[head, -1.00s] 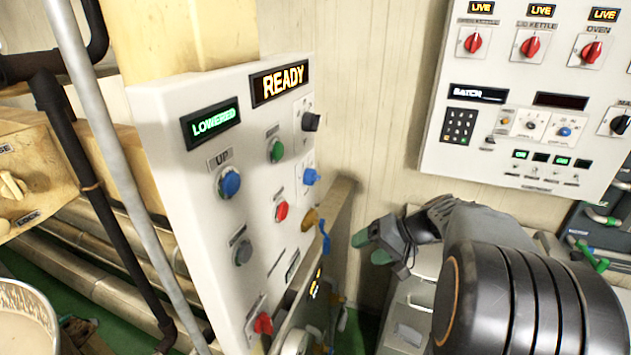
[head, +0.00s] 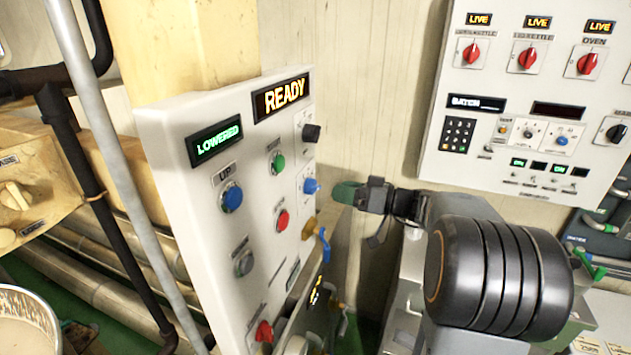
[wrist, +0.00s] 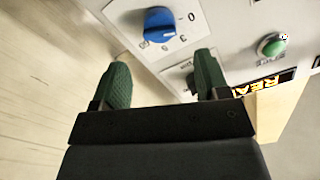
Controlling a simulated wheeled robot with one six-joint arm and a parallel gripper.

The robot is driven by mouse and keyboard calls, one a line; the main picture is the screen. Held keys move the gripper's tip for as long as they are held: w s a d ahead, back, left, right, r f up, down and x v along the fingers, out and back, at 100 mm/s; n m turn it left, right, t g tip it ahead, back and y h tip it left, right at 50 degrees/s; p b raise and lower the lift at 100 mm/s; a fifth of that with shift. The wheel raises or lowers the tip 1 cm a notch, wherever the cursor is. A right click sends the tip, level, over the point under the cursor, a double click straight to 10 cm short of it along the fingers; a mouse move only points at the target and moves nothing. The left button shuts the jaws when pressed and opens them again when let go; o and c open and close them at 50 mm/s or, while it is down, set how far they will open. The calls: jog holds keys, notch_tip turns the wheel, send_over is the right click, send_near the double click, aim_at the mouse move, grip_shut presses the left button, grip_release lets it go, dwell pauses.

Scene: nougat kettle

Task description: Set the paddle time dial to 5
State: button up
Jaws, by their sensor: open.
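The white control panel (head: 160,150) carries a blue dial (head: 311,186) with a small label I cannot read, near its right edge. In the wrist view this blue dial (wrist: 160,24) sits on a white plate with digits around it, not clearly legible. A black knob (head: 311,132) is above it; its plate is partly hidden by a finger in the wrist view. I cannot tell which is labelled paddle time. My gripper (head: 345,192) is open and empty, just right of the blue dial; its green fingers (wrist: 160,78) are apart from the dial.
The panel also has a blue UP button (head: 231,197), a green button (head: 278,162), red buttons and a READY display (head: 281,97). A yellow valve with a blue handle (head: 318,238) is just below the blue dial. A second panel (head: 470,180) hangs on the wall at right.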

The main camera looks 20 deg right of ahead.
aim_at(319, 187)
jog(key=p+x, duration=0.2)
jog(key=x, duration=0.5)
jog(key=shift+w+a, duration=0.1)
jog(key=shift+a, duration=0.05)
jog(key=c, duration=0.9)
